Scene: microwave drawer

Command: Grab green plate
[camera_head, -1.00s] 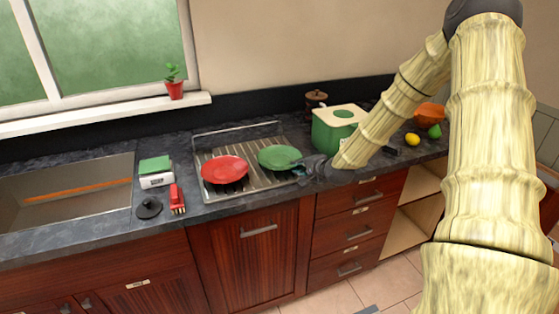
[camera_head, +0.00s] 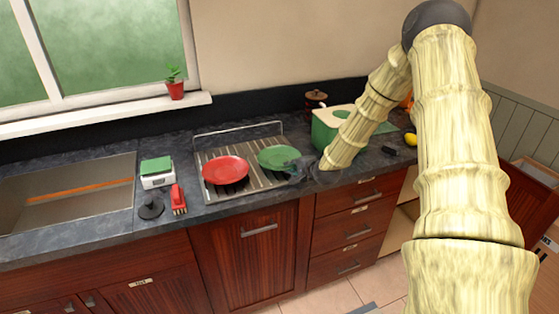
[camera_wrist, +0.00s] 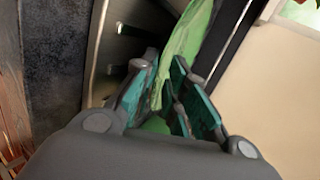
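The green plate (camera_head: 279,157) lies on the right part of the metal drain rack, beside the red plate (camera_head: 226,170). My gripper (camera_head: 300,170) is low at the green plate's right edge in the head view, small and partly blurred. In the wrist view, the rim of the green plate (camera_wrist: 186,45) runs down between the two teal-padded fingers of my gripper (camera_wrist: 165,80). The fingertips are close together on either side of the rim. Whether both pads press on it cannot be told.
The drain rack (camera_head: 249,184) has a raised rail at its back. A green box with a pale lid (camera_head: 322,130) stands behind my forearm.

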